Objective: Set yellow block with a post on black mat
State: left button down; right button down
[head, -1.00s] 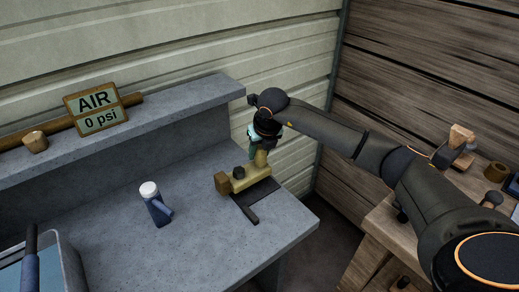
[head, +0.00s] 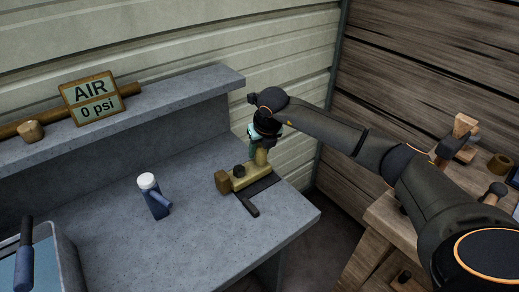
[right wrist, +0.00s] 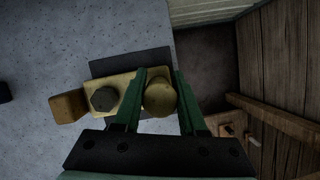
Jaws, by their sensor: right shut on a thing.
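The yellow block with a post (head: 246,178) is at the black mat (head: 264,187) near the counter's right end. The block has a brown wooden end and a dark knob; in the right wrist view (right wrist: 126,84) it lies across the mat (right wrist: 130,62), its wooden end reaching past the mat's left side. I cannot tell whether it touches the mat. My right gripper (head: 262,146) is above it, shut on the round post; its green fingers flank the post in the right wrist view (right wrist: 160,88). My left gripper is not in view.
A blue bottle with a white cap (head: 154,196) stands on the grey counter (head: 110,225), left of the block. An AIR sign (head: 92,97) is on the raised ledge. A blue-lined bin (head: 45,262) is at lower left. A wooden bench (head: 385,215) stands at right.

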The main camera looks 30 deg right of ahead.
jog(key=shift+f, duration=0.2)
jog(key=c, duration=0.6)
grip_release()
jog(key=shift+o, duration=1.1)
jog(key=shift+f, duration=0.15)
jog(key=d+v, duration=0.1)
jog(key=v, duration=1.1)
jog(key=shift+a+r, duration=0.3)
jog(key=shift+a, duration=0.2)
